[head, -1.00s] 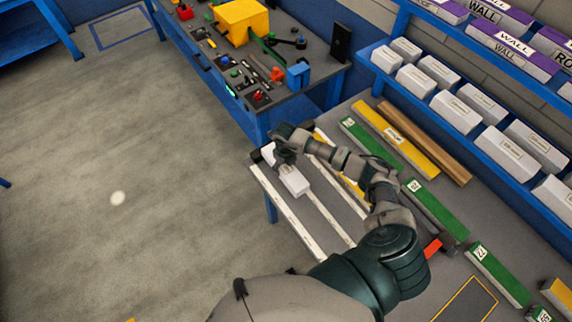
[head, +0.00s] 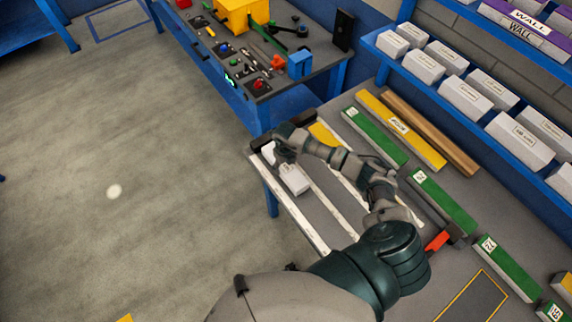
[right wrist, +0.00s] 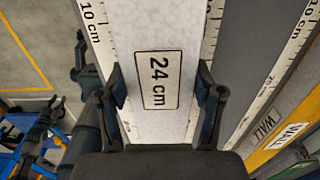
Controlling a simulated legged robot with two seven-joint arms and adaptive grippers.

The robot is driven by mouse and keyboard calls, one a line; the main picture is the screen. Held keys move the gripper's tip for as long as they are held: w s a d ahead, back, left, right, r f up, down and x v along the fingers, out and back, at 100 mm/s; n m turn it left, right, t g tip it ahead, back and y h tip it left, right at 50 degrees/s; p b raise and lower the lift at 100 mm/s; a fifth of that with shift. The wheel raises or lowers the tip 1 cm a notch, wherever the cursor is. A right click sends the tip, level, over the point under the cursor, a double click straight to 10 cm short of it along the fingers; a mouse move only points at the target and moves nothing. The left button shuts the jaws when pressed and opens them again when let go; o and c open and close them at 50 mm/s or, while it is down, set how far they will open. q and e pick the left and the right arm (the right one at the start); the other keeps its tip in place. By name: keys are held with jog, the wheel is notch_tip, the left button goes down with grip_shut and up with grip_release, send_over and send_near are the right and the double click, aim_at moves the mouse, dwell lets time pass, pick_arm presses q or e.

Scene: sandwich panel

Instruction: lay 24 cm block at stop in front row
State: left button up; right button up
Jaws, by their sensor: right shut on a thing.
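The white 24 cm block (right wrist: 152,50) is between the fingers of my right gripper (right wrist: 163,95), its label facing the wrist camera. In the head view the right gripper (head: 284,150) is at the far end of the front row, and a white part of the block (head: 293,180) shows beside it. The block runs along the front row between white ruler strips (head: 305,220). A dark end stop (head: 257,147) is close to the gripper. I cannot tell whether the block touches the stop or rests fully on the table.
A yellow wall piece (right wrist: 290,140) lies in the neighbouring row. Green bars (head: 442,200), a yellow bar (head: 400,130) and a brown bar (head: 432,133) lie behind my arm. A blue shelf (head: 475,120) holds several white blocks. A tool bench (head: 290,90) stands beyond; open floor is left.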

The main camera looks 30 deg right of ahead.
aim_at(284, 165)
jog(key=shift+a, duration=0.3)
jog(key=shift+f, duration=0.15)
jog(key=shift+d+f+b, duration=0.3)
jog(key=shift+f+b, duration=0.05)
jog(key=shift+b, duration=0.05)
jog(key=o, duration=1.2)
jog(key=shift+d, duration=0.15)
jog(key=shift+a, duration=0.3)
jog(key=shift+a+r, duration=0.1)
jog(key=shift+r, duration=0.45)
jog(key=r, duration=1)
jog(key=shift+d+r, duration=0.2)
jog(key=shift+d, duration=0.15)
jog(key=shift+a+r, duration=0.2)
jog(key=shift+r, duration=0.05)
